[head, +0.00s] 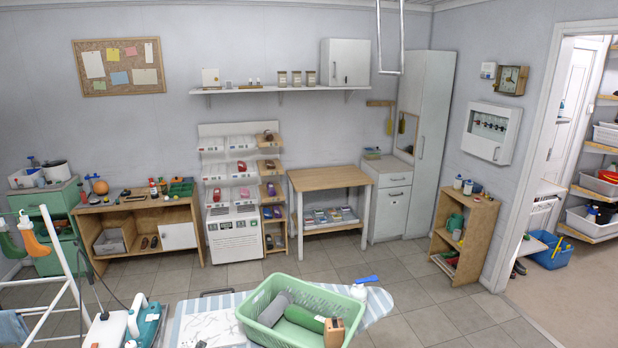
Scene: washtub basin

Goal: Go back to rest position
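Neither of my grippers shows in the head view, and no arm of mine can be made out. A light green basket (262,293) stands on a surface with a blue and white striped cover (376,304) at the bottom middle. In the basket lie a grey roll (274,308), a green rounded item (304,318) and a wooden block-like item (334,332). A blue-handled item (366,279) and a small white item (358,292) are beside the basket's right side.
A white and teal appliance (145,322) stands at the bottom left near a white rack (62,262). A wooden table (330,178), a low wooden bench (140,222) and a small shelf (466,236) line the walls. Tiled floor (430,285) is open at the right, towards a doorway.

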